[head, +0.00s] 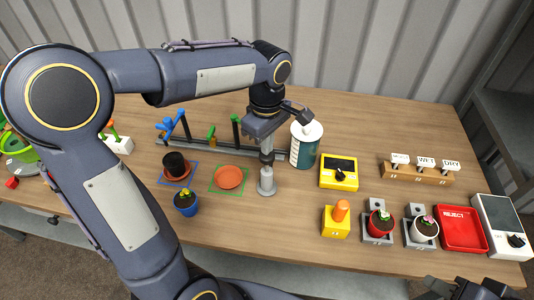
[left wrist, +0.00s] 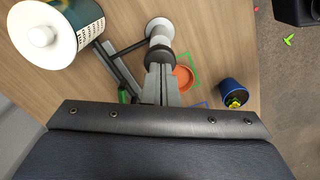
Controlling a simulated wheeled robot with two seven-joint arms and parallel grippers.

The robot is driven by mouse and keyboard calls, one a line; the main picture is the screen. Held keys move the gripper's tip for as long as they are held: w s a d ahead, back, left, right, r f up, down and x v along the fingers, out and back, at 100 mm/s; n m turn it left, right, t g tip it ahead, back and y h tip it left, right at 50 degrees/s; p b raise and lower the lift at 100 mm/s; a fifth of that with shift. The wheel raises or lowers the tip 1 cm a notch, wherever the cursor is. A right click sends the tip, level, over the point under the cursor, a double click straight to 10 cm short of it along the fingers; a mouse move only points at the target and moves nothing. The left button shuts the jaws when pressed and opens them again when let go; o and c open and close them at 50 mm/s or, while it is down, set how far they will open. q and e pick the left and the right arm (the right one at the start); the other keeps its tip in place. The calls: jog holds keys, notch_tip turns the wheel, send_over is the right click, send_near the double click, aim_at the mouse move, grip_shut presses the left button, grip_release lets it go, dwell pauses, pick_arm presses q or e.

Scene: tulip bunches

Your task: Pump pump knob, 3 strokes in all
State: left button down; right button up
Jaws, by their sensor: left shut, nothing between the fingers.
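The pump (head: 267,184) is a pale grey post on a round base, standing mid-table. Its dark round knob (head: 267,158) is on top. My left gripper (head: 266,149) is shut and empty, pointing down directly over the knob. In the left wrist view the shut fingertips (left wrist: 159,68) are right at the dark knob (left wrist: 158,56), with the pump's white base (left wrist: 158,26) beyond. I cannot tell whether the tips touch the knob. My right gripper (head: 462,290) shows only partly at the bottom right edge, away from the pump; its jaws are unclear.
A teal canister with a white lid (head: 306,146) stands close right of the pump. An orange saucer (head: 229,177) lies to its left, near a blue pot (head: 186,203). A yellow device (head: 339,173) and the red reject tray (head: 460,230) are farther right.

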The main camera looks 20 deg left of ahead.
pick_arm(q)
jog(key=shift+f+b, duration=1.25)
jog(key=shift+f, duration=0.6)
notch_tip(320, 180, up, 6)
jog(key=p, duration=0.5)
jog(key=shift+r+p, duration=0.2)
jog(key=shift+p, duration=0.1)
